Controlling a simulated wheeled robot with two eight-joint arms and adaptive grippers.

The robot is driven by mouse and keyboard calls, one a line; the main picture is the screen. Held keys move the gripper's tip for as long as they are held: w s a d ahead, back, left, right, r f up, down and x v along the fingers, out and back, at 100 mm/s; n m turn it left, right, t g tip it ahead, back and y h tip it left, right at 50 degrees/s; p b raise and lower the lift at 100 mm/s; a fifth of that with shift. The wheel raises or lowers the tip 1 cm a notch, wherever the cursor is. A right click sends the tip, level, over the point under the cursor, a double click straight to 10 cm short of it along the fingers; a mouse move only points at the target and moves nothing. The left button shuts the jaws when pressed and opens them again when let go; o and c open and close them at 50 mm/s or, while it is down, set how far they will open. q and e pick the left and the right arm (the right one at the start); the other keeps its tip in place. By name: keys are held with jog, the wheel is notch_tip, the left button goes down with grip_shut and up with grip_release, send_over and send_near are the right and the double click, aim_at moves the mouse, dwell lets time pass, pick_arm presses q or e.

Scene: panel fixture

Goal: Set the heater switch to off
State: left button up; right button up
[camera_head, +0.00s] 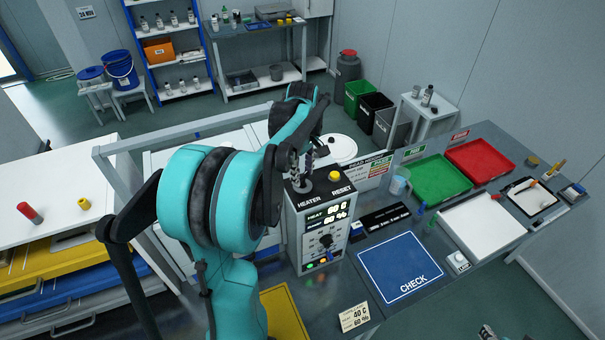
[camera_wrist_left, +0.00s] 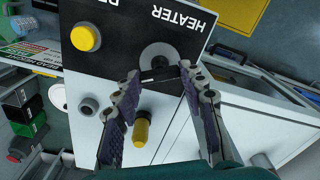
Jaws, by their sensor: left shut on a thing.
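The heater panel (camera_head: 318,222) is an upright grey box with a black top marked HEATER and RESET. Its display shows lit HEAT and percent readings. My left gripper (camera_head: 308,168) is over the HEATER side of its top. In the left wrist view, my left gripper (camera_wrist_left: 160,75) has its fingertips on either side of the dark lever of the heater switch (camera_wrist_left: 158,57), which sits on a pale round base. The fingers partly hide the lever, so its setting is unclear. What seems to be my right gripper (camera_head: 488,331) is barely visible at the bottom edge.
The yellow reset button (camera_head: 334,175) is close beside the switch; it also shows in the left wrist view (camera_wrist_left: 85,37). A dark knob (camera_head: 326,241) is on the panel front. A blue CHECK mat (camera_head: 398,266), green tray (camera_head: 438,181) and red tray (camera_head: 480,161) lie to the right.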

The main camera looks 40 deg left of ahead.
aim_at(303, 175)
pick_arm(q)
jog(key=n+b, duration=0.1)
jog(key=n, duration=0.5)
jog(key=shift+n, duration=0.3)
jog(key=n+b, duration=0.1)
jog(key=n, duration=0.4)
jog(key=shift+n, duration=0.3)
jog(key=o, duration=1.2)
jog(key=shift+c, duration=0.2)
jog(key=shift+r, duration=0.1)
notch_tip(303, 175, up, 12)
